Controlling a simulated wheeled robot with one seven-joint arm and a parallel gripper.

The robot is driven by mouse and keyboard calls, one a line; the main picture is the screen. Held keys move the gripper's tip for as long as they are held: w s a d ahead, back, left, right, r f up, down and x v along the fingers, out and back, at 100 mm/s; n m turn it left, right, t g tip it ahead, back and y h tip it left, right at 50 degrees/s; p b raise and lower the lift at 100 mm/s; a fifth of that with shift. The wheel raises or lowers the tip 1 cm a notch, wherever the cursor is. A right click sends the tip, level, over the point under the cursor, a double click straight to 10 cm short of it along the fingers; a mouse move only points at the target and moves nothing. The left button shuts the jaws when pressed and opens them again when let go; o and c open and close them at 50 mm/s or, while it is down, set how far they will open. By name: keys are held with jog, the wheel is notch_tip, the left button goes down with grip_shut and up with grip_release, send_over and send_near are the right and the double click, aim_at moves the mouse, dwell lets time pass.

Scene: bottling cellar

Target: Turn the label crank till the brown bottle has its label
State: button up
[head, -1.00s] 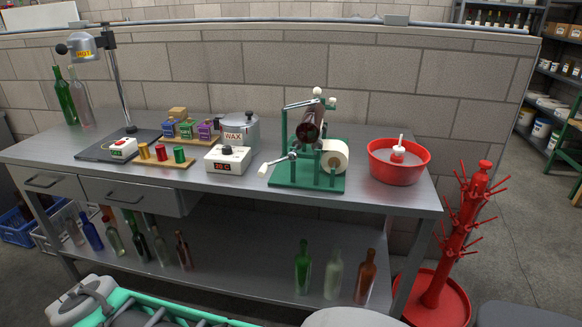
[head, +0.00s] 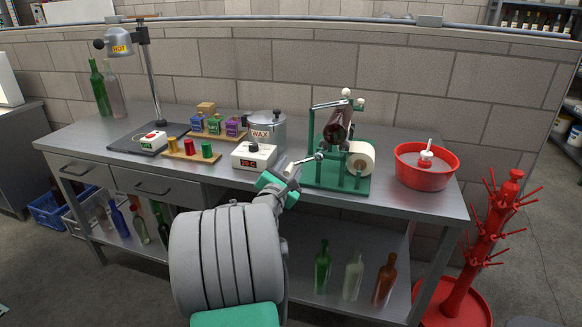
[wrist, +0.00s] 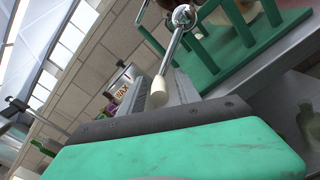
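The green labelling machine (head: 338,184) stands on the steel bench. The brown bottle (head: 336,128) lies on its side on top of it; no label shows on the part I see. The white label roll (head: 361,160) sits at its right. The label crank (head: 308,159) sticks out at its left; its cream handle (wrist: 158,91) shows in the wrist view. My gripper (head: 287,172) is at the crank handle.
A white timer box (head: 254,157) and the wax pot (head: 267,131) stand close left of the crank. A red tub (head: 424,168) stands on the right. A red bottle tree (head: 474,255) stands on the floor. Several bottles stand on the lower shelf.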

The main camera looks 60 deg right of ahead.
jog(key=shift+w+d, duration=0.1)
jog(key=shift+d, duration=0.55)
jog(key=shift+c, duration=0.6)
grip_shut()
jog(key=shift+r, duration=0.15)
